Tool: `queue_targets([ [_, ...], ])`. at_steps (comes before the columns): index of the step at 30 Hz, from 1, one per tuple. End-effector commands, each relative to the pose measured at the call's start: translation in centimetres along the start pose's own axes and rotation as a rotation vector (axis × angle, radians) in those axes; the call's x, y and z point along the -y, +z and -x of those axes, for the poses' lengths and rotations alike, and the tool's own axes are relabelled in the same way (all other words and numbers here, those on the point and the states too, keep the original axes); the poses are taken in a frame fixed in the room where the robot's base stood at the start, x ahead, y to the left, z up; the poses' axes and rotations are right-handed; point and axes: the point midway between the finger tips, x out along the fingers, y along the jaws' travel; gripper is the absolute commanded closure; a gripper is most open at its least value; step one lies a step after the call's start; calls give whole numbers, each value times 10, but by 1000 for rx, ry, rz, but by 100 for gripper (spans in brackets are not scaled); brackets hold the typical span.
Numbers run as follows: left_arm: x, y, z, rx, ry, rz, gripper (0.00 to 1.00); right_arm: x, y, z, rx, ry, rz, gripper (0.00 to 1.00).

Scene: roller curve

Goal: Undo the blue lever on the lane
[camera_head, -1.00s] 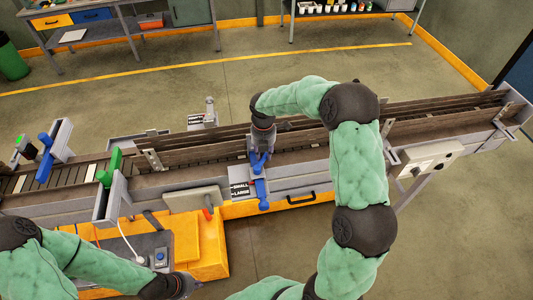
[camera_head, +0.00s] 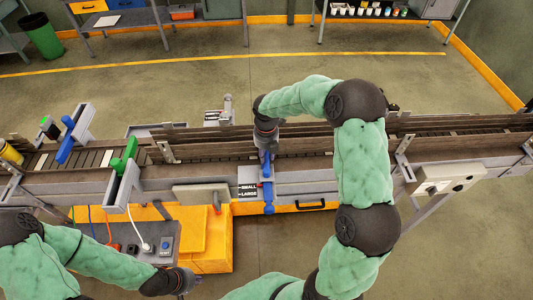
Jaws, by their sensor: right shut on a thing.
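The blue lever (camera_head: 268,194) stands at the front edge of the conveyor lane (camera_head: 215,175), beside a small sign reading SMALL and LARGE (camera_head: 248,188). Its lower end hangs in front of the lane and its upper part reaches up to my right gripper (camera_head: 266,156). My right gripper comes down over the lane and is shut on the upper part of the blue lever; the fingertips are partly hidden.
A green lever (camera_head: 124,160) and another blue lever (camera_head: 66,140) stand on the lane at the left. A red-handled grey plate (camera_head: 202,196) is left of the sign. A grey switch box (camera_head: 449,184) is at the right. An orange box (camera_head: 218,240) sits below the lane.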

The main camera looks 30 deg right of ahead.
Motion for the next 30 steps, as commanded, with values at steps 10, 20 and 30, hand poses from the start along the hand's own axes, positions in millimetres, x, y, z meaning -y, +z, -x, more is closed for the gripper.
queue_targets([
  [10,0,0,0,0,0,0,100,0,-3,-3,-7,-2,4,100],
  [20,0,0,0,0,0,0,100,0,-1,-1,-3,-1,2,46],
  [30,0,0,0,0,0,0,100,-1,0,20,1,0,2,46],
])
